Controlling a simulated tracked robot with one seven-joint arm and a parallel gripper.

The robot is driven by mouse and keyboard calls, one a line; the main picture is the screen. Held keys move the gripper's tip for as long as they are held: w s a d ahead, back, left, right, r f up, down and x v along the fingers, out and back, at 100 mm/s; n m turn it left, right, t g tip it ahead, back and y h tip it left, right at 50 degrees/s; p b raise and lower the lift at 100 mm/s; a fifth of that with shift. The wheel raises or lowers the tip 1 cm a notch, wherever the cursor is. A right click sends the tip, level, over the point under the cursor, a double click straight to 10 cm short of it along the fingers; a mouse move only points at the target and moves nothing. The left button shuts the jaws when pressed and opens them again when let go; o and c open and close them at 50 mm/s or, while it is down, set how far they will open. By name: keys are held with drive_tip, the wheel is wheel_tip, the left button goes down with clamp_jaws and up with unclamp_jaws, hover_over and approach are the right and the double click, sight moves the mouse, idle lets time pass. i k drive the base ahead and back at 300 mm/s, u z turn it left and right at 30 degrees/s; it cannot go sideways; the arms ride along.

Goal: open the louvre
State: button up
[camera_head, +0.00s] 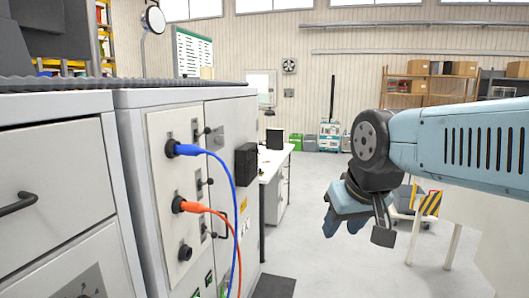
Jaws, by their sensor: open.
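I cannot make out a louvre for certain in this view. A grey cabinet (160,101) stands at the left, with a panel of sockets on its front. A blue cable (227,179) and an orange cable (236,245) are plugged into it and hang down. A small black box (245,163) is fixed to the cabinet further along. My gripper (362,229) hangs at the right of centre, pointing down, open and with nothing visible between its fingers. It is well apart from the cabinet, over open floor. My arm comes in from the right edge.
A drawer unit (50,180) stands at the near left. A white bench (271,162) is beyond the cabinet. A pale table (490,215) and a yellow-black striped object (429,204) are at the right. Shelves with boxes (418,67) stand at the back. The middle floor is clear.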

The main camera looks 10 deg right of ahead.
sight(247, 154)
drive_tip(key=z, duration=0.5)
drive_tip(key=i, duration=1.4)
drive_tip(key=u, duration=0.25)
